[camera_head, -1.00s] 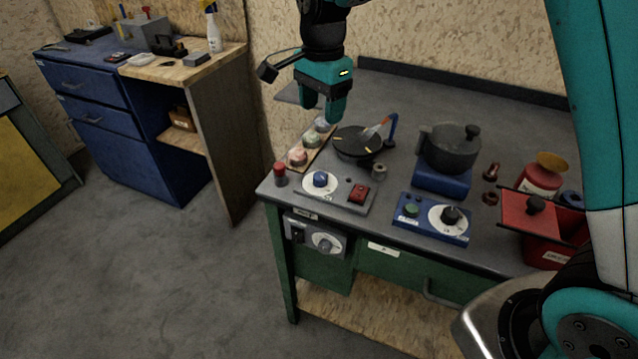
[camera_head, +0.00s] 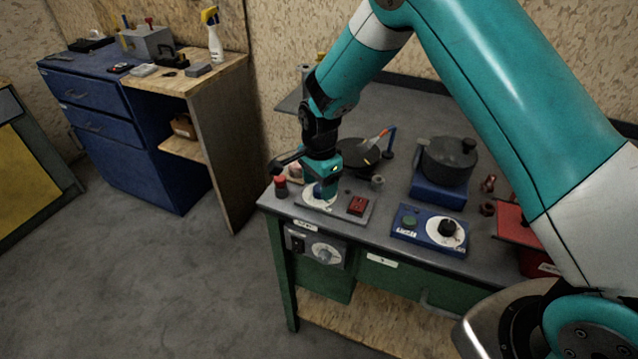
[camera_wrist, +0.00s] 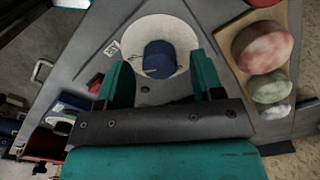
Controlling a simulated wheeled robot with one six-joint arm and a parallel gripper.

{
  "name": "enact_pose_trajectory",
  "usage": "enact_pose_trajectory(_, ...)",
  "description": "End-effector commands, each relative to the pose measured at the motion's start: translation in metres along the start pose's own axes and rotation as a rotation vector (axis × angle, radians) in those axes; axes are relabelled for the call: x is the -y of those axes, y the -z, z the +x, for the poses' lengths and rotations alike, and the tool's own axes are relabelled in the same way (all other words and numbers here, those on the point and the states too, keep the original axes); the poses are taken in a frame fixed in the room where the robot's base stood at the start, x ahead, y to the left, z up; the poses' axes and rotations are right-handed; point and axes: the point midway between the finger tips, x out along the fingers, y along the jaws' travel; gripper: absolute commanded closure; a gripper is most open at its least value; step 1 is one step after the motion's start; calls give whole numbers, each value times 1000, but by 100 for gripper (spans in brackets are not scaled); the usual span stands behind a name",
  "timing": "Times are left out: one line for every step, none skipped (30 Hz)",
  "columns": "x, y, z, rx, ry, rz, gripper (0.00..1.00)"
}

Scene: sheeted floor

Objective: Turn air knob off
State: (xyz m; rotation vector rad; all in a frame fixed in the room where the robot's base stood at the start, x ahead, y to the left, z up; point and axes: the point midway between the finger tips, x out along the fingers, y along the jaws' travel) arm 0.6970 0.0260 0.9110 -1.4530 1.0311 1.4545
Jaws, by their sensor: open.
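A blue knob (camera_wrist: 160,60) sits at the middle of a round white dial (camera_wrist: 168,32) on a grey control plate (camera_head: 343,211). In the head view my gripper (camera_head: 323,183) points down right over this dial and hides most of the knob. In the wrist view my gripper (camera_wrist: 160,66) is open, with one teal finger on each side of the knob. I cannot tell whether the fingers touch it. A second dial with a grey knob (camera_head: 324,255) is on the bench's front panel. I cannot read any label that names the air knob.
Pink and green round pieces on a wooden board (camera_wrist: 246,14) lie close by. A blue box with a black knob (camera_head: 448,228), a pot (camera_head: 446,160) and a pan (camera_head: 354,157) stand to the right and behind.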

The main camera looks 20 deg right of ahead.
Motion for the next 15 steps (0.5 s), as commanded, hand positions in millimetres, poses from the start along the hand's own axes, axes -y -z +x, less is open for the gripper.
enact_pose_trajectory(0, 0, 4, 0, 0, 0, 39)
enact_pose_trajectory(0, 0, 6, 0, 0, 0, 39)
enact_pose_trajectory(0, 0, 9, 0, -1, 0, 39)
enact_pose_trajectory(0, 0, 10, 0, 0, 0, 39)
enact_pose_trajectory(0, 0, 11, 0, 0, 0, 39)
enact_pose_trajectory(0, 0, 12, 0, 1, 0, 39)
enact_pose_trajectory(0, 0, 12, 0, 1, 0, 39)
enact_pose_trajectory(0, 0, 12, 0, 2, 0, 39)
enact_pose_trajectory(0, 0, 12, 0, 2, 0, 39)
enact_pose_trajectory(0, 0, 12, 0, 2, 0, 39)
enact_pose_trajectory(0, 0, 12, 0, 2, 0, 39)
enact_pose_trajectory(0, 0, 12, 0, 2, 0, 39)
enact_pose_trajectory(0, 0, 12, 0, 1, 0, 39)
enact_pose_trajectory(0, 0, 12, 0, 1, 0, 46)
enact_pose_trajectory(0, 0, 12, 0, 1, 0, 55)
